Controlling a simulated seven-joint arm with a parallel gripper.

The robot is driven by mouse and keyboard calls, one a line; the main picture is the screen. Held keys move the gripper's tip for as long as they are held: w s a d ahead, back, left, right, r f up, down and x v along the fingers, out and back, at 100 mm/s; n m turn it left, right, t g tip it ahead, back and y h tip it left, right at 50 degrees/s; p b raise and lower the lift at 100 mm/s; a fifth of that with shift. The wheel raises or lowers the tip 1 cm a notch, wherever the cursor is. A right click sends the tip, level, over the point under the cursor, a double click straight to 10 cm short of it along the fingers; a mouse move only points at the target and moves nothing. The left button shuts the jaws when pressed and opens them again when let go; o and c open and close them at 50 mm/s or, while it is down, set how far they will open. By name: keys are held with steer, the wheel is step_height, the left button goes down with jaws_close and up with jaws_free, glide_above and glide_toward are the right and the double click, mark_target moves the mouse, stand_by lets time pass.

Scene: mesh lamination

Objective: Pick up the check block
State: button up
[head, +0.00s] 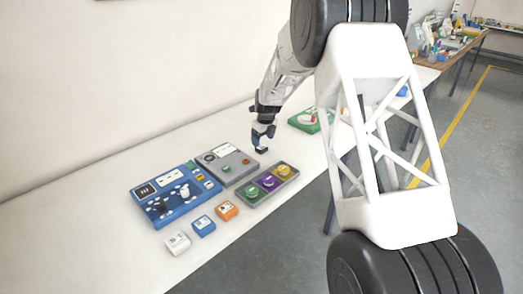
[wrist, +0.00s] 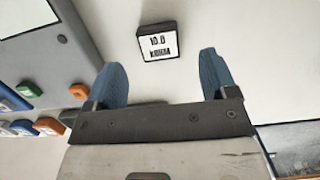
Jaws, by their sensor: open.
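A small black block with a white label reading "10.0" (wrist: 158,42) lies flat on the white table and looks like the check block. Its lower line of text is too blurred to read. In the head view it is a small dark shape (head: 262,150) just below my gripper (head: 263,136). In the wrist view my gripper (wrist: 163,80) is open, with its two blue fingers spread apart and nothing between them. The block sits beyond the fingertips, roughly centred between them, and apart from both.
A grey panel (head: 240,174) and blue panel (head: 155,212) lie left of the block. A grey tray (head: 259,200) with green, purple and yellow round pieces is in front. Orange (head: 227,210), blue (head: 203,225) and white (head: 177,242) blocks line the front edge. A green board (head: 300,122) is farther right.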

mark_target(261, 147)
steer(key=shift+w+a+f, duration=0.1)
steer(key=shift+a+f, duration=0.05)
steer(key=shift+f, duration=0.95)
steer(key=shift+w+a+f, duration=0.1)
steer(key=shift+f, duration=1)
steer(key=c, duration=1)
steer(key=shift+r, duration=0.15)
steer(key=shift+r, duration=1.5)
steer(key=shift+s+r, duration=0.2)
steer(key=shift+s, duration=0.1)
steer(key=s+d, duration=0.1)
steer(key=s, duration=0.4)
steer(key=s+d+r, duration=0.1)
steer(key=s, duration=0.4)
steer(key=s+d, duration=0.1)
steer(key=s, duration=0.4)
steer(key=shift+d+r, duration=0.1)
steer(key=shift+r, duration=0.05)
